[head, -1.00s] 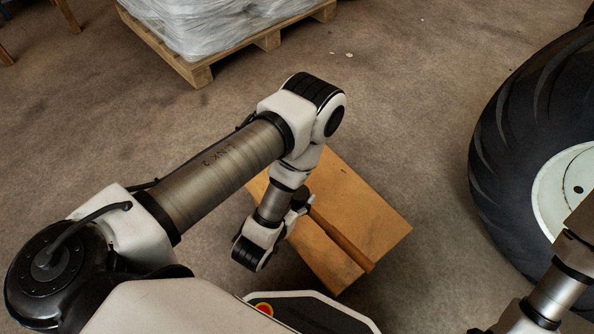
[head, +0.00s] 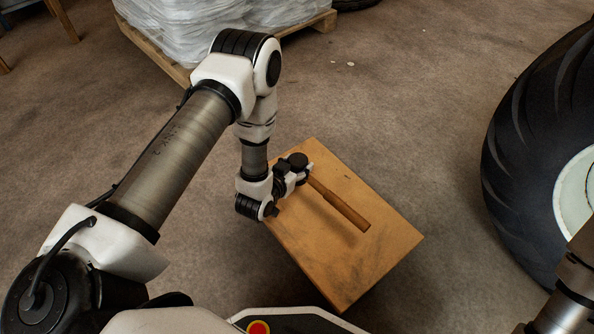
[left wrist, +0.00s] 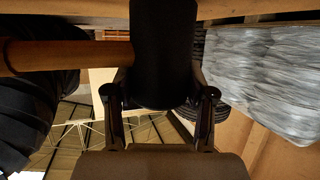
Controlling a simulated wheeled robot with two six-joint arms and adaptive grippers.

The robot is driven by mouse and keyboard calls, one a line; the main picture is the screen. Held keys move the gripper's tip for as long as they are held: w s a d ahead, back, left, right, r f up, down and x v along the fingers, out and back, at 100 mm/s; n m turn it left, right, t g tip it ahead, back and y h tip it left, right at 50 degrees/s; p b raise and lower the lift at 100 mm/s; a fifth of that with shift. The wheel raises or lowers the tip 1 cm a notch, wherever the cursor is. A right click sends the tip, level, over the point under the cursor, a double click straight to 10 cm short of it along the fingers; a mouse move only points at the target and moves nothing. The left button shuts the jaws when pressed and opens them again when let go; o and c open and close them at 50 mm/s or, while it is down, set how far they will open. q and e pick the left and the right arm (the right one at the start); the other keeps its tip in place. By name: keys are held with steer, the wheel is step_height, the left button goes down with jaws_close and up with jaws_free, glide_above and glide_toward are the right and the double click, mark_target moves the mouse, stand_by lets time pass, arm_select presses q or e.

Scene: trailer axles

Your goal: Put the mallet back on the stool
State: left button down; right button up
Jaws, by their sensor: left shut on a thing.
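In the left wrist view, the black mallet head (left wrist: 164,55) sits between the fingers of the left gripper (left wrist: 160,95), with the handle (left wrist: 65,55) going left. My right gripper is out of view.
A large black tyre with a pale hub (head: 535,150) stands at the right. A pallet (head: 172,66) with plastic-wrapped goods (head: 190,25) is at the back.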

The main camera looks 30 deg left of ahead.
arm_select(q)
steer(key=shift+c, duration=2)
jaws_free()
